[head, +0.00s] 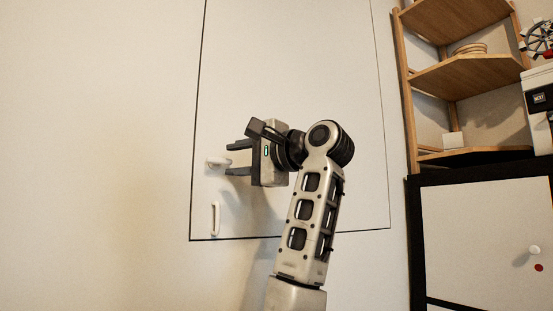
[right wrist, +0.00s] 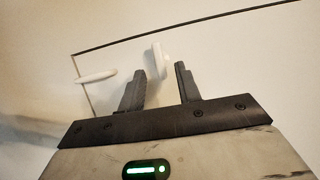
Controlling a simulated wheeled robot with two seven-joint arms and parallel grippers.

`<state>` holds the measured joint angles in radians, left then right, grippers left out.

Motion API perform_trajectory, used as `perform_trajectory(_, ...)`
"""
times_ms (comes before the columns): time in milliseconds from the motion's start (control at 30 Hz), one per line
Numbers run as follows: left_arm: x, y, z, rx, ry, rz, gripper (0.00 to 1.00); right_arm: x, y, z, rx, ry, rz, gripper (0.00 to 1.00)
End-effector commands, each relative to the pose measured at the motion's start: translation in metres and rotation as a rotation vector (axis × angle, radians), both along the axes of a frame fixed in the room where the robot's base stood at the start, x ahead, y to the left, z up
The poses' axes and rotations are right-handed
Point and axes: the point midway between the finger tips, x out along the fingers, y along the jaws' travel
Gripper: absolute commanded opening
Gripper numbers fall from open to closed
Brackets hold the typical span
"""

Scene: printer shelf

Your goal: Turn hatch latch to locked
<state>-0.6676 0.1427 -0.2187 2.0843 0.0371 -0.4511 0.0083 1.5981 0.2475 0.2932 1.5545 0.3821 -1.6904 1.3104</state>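The hatch (head: 300,60) is a pale panel in the wall, outlined by a thin dark seam. The hatch latch (head: 218,162) is a small white piece near the hatch's left edge, lying roughly level in the head view. My right gripper (head: 233,159) is open, with its fingers pointing left toward the latch. In the right wrist view the latch (right wrist: 160,58) shows just beyond and between the open fingertips (right wrist: 161,72); I cannot tell whether they touch it. My left gripper is not in view.
A white upright handle (head: 214,219) sits below the latch, near the hatch's lower left corner; it also shows in the right wrist view (right wrist: 97,76). A wooden shelf (head: 465,77) and a white cabinet door (head: 480,230) stand at the right. The wall at left is bare.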

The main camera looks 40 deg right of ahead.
Motion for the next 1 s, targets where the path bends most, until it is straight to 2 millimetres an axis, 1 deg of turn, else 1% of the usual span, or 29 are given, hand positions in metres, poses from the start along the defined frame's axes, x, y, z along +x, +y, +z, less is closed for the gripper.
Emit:
perform_trajectory(33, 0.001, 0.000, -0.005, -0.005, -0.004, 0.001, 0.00, -0.014, -0.003, -0.002, 0.000, -0.008, -0.003, 0.34)
perform_trajectory(300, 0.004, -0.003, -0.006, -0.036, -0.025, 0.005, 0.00, -0.079, -0.013, -0.002, 0.002, -0.007, -0.003, 0.34)
perform_trajectory(400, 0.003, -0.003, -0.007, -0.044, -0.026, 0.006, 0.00, -0.098, -0.016, -0.002, 0.002, -0.007, -0.003, 0.34)
perform_trajectory(500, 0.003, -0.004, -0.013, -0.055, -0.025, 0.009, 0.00, -0.111, -0.020, -0.004, -0.001, -0.004, -0.007, 0.34)
perform_trajectory(600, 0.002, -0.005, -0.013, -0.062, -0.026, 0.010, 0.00, -0.119, -0.020, -0.002, -0.001, -0.003, -0.004, 0.34)
perform_trajectory(700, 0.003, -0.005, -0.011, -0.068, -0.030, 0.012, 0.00, -0.122, -0.020, -0.002, 0.001, -0.001, -0.002, 0.34)
perform_trajectory(1000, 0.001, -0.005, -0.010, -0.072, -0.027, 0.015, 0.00, -0.123, -0.020, -0.001, 0.002, -0.001, 0.000, 0.34)
